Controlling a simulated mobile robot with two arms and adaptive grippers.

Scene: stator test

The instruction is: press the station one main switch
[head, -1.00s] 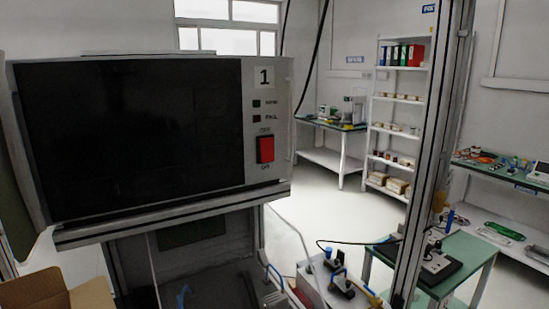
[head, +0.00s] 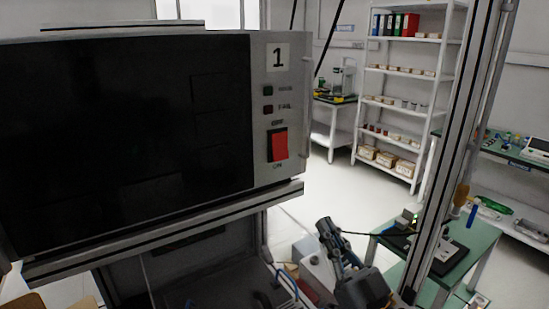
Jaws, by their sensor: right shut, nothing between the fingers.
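The station one box (head: 130,150) fills the left of the head view, with a dark front and a grey panel marked 1 (head: 278,57). The red main switch (head: 279,145) sits low on that panel, between the OFF label above and the ON label below. My right gripper (head: 325,228) has its fingertips below and to the right of the switch, clearly apart from it. It is shut and empty. My left gripper is not in view.
A metal post (head: 455,150) rises to the right of my right gripper. A green-topped table (head: 470,265) with devices stands at the lower right. White shelves (head: 405,100) stand far behind. The space directly right of the panel looks free.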

